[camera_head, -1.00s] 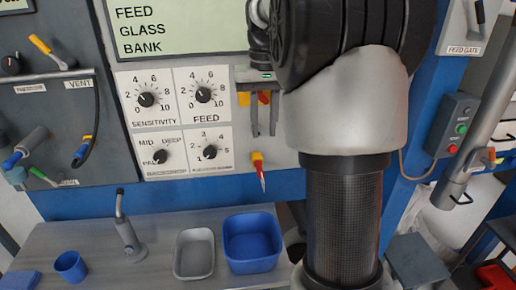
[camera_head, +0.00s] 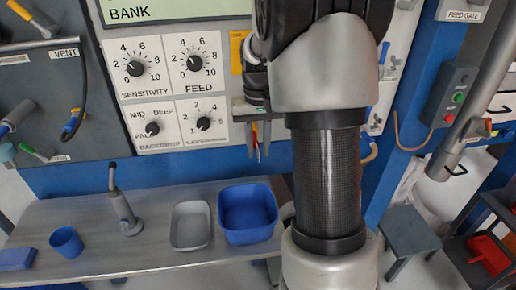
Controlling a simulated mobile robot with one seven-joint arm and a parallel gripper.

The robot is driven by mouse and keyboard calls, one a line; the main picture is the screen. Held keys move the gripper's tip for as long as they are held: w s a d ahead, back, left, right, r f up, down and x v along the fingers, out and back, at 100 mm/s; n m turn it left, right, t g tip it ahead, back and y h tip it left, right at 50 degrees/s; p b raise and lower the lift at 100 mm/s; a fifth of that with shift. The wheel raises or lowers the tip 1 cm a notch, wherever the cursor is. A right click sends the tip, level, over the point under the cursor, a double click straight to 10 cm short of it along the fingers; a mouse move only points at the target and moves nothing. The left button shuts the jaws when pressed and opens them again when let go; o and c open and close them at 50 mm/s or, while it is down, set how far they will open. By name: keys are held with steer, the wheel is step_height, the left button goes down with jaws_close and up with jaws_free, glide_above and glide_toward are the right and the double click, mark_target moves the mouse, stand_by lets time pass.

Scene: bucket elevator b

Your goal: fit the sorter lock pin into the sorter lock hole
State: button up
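My gripper (camera_head: 258,151) points down in front of the control panel, just below the dials. Its two dark fingers are apart, with a small red and yellow item (camera_head: 256,138) between or behind them. This item may be the sorter lock pin, hanging upright against the lower panel; most of it is hidden by the fingers. I cannot tell whether the fingers touch it. I cannot make out the sorter lock hole in this view; my arm covers part of the panel.
A blue bin (camera_head: 248,237), a grey tray (camera_head: 190,246), a blue cup (camera_head: 66,242) and a grey lever stand (camera_head: 126,214) are on the metal table (camera_head: 150,259) below. A grey stool (camera_head: 409,228) and a red bin (camera_head: 489,254) stand at right.

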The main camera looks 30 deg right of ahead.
steer(key=shift+f, duration=0.15)
steer(key=shift+c, duration=0.2)
jaws_close()
steer(key=shift+s+a, duration=0.2)
steer(key=shift+s, duration=0.45)
stand_by(0.4)
steer(key=shift+s+a+b, duration=0.25)
steer(key=shift+s, duration=0.6)
steer(key=shift+s+a+b, duration=0.2)
steer(key=shift+s+a, duration=0.05)
steer(key=shift+s, duration=0.6)
steer(key=shift+s+a+b, duration=0.25)
steer(key=shift+s, duration=0.6)
steer(key=shift+s, duration=0.1)
steer(key=s, duration=0.2)
steer(key=s+a, duration=0.1)
steer(key=shift+s, duration=0.35)
